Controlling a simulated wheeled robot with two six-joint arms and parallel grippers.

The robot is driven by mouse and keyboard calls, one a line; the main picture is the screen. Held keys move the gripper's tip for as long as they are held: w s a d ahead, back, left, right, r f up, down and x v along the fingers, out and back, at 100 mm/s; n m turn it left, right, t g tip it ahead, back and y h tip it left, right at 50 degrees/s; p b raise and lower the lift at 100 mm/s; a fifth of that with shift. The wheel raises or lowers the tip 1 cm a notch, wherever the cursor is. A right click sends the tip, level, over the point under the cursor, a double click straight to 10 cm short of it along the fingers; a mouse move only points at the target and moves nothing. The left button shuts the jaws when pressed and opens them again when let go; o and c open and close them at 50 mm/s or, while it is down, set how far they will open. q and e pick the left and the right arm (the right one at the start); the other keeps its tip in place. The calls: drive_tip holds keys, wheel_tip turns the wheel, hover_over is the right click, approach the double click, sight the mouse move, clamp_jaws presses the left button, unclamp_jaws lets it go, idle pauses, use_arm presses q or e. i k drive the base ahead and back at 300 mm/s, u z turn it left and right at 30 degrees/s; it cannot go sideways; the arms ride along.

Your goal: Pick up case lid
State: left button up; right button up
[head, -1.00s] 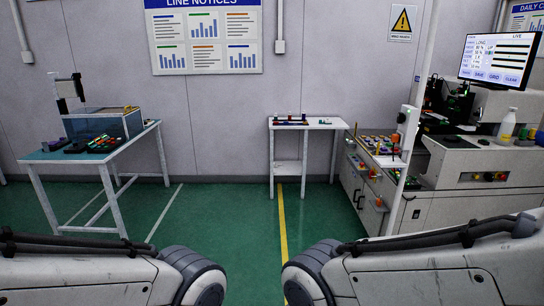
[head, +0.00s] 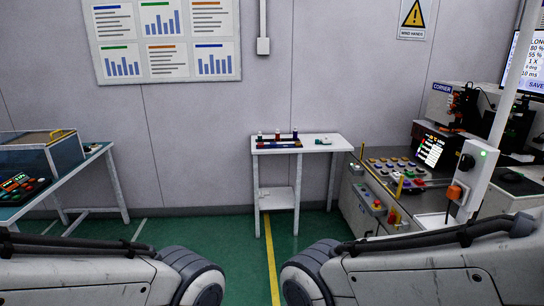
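No case lid can be told for certain. A clear-walled box with a yellow handle on top (head: 45,150) stands on the left table; whether this is the case cannot be told. A small white table (head: 330,146) stands ahead against the wall. On it are a dark tray-like item with small bottles (head: 279,143) and a small pale green and white item (head: 323,141). Both of my arms show at the bottom of the head view, but only their links. Neither gripper is in view.
A left table (head: 98,153) carries a dark device with coloured buttons (head: 18,186). At right stand a control panel with many buttons (head: 395,172), a machine (head: 447,104), a monitor (head: 530,65) and a white post. The green floor (head: 235,236) ahead is clear, with a yellow line.

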sight(325, 141)
drive_tip(key=z, duration=0.15)
drive_tip(key=i, duration=1.95)
drive_tip(key=z, duration=0.35)
drive_tip(key=i, duration=3.1)
drive_tip(key=z, duration=0.2)
